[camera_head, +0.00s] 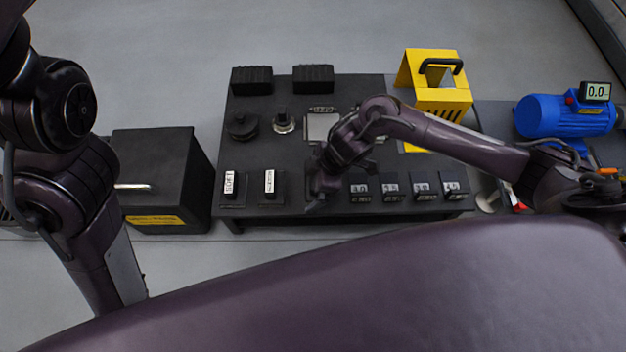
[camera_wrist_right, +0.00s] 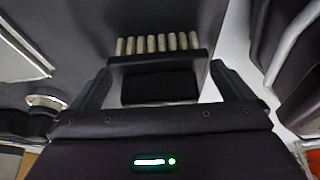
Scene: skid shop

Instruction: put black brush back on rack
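My right gripper (camera_head: 316,203) is low at the front edge of the black bench, left of the numbered blocks. In the right wrist view its two fingers (camera_wrist_right: 160,72) are spread apart. Beyond and between them is a dark bar with a row of several tan tufts or pegs (camera_wrist_right: 158,44), and a black block (camera_wrist_right: 160,88) sits just below it. This may be the black brush, but I cannot tell for certain. No grip on it shows. I cannot make out a rack for certain. My left arm shows at the left, but its gripper is out of view.
The black bench (camera_head: 290,150) holds two ridged black blocks (camera_head: 252,80), two labelled holders (camera_head: 270,184) and several numbered blocks (camera_head: 424,186). A yellow guard (camera_head: 444,98) and a blue motor (camera_head: 566,116) are right. A black box (camera_head: 160,175) stands left.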

